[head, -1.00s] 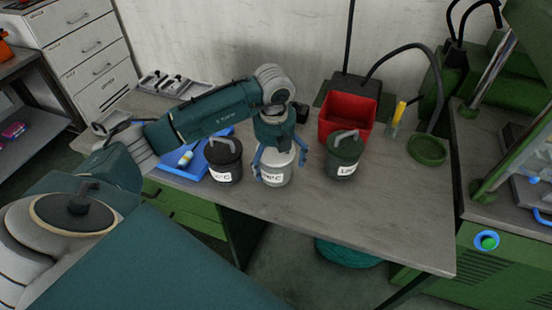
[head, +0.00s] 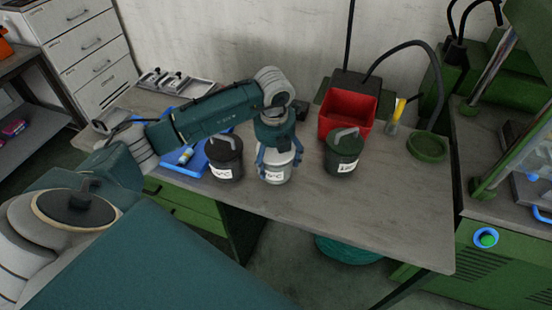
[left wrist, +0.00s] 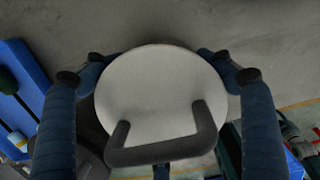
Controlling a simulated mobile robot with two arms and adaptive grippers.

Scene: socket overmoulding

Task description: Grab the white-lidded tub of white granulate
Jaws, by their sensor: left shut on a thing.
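The white-lidded tub (head: 275,175) stands on the grey table between two dark-lidded tubs, with a label on its front. In the left wrist view its round white lid (left wrist: 150,85) with a grey handle fills the middle. My left gripper (head: 278,160) comes down over it from above, its blue fingers on both sides of the tub. In the left wrist view the fingers (left wrist: 160,115) flank the lid left and right. The gripper is shut on the tub. The tub's contents are hidden by the lid. My right gripper is not in view.
A black-lidded tub (head: 225,160) stands close on the left and a dark green-lidded tub (head: 343,152) on the right. A red bin (head: 347,112) is behind. A blue tray (head: 178,168) lies at the left. The table's front right (head: 380,215) is clear.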

